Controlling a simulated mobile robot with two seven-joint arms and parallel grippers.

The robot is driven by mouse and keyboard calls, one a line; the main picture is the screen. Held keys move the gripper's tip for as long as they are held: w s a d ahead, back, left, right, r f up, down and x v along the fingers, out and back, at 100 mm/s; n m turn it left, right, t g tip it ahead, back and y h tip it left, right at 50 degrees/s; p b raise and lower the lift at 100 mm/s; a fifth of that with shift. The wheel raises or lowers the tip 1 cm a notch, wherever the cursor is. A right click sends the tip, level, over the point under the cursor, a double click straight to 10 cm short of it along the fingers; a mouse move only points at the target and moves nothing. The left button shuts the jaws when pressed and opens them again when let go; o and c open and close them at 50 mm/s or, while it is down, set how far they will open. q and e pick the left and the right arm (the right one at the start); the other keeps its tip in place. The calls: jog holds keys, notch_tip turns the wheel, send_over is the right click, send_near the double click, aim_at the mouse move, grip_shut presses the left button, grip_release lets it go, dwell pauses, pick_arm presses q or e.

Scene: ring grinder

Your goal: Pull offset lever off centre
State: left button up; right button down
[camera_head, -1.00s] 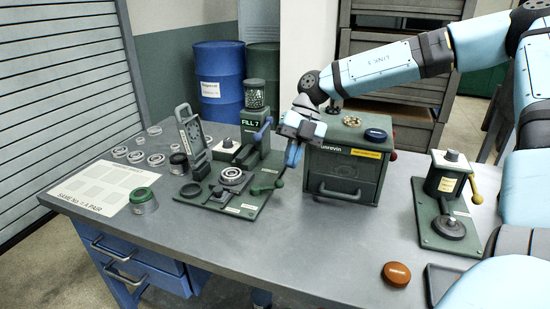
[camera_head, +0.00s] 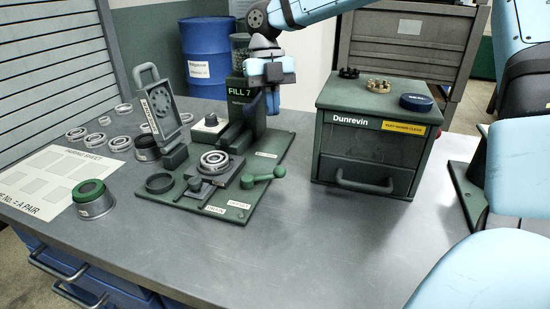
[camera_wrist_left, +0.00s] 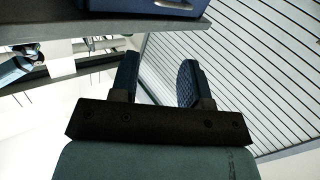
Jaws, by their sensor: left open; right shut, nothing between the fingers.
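A green lever (camera_head: 263,177) with a round knob lies at the right side of a green base plate (camera_head: 236,212); it looks like the offset lever, though the labels are too small to read surely. It points right, beside a metal ring bearing (camera_head: 214,161) on a slide. My right gripper (camera_head: 272,106) is shut and empty. It hangs pointing down by the FILL 7 column (camera_head: 238,92), above and behind the lever and apart from it; it partly hides the column's blue handle. My left gripper (camera_wrist_left: 157,82) is open and empty in the left wrist view, over floor and a slatted wall.
A green Dunrevin cabinet (camera_head: 345,137) with a drawer handle stands right of the plate. A tilted holed panel (camera_head: 162,108) and several rings stand left. A green-topped cup (camera_head: 93,198) sits front left. The table front right is clear.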

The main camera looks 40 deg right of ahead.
jog(key=b, duration=0.2)
send_near(264, 176)
jog(key=d+f, duration=0.2)
jog(key=f, duration=0.1)
jog(key=s+d+f, duration=0.1)
jog(key=f, duration=0.1)
jog(key=shift+d, duration=0.15)
jog(key=shift+s+f+b, duration=0.2)
jog(key=shift+f+b, duration=0.1)
jog(key=shift+f, duration=0.15)
pick_arm(q)
jog(key=r, duration=0.1)
jog(key=d+r+t+h, duration=0.1)
jog(key=r, duration=0.1)
jog(key=r+t+h, duration=0.1)
jog(key=r, duration=0.1)
jog(key=shift+d, duration=0.3)
jog(key=shift+f, duration=0.15)
pick_arm(e)
jog(key=shift+s, duration=0.1)
pick_arm(q)
jog(key=shift+s+d+r, duration=0.15)
jog(key=shift+s+r, duration=0.05)
pick_arm(e)
jog(key=shift+s+m, duration=0.3)
jog(key=shift+m, duration=0.3)
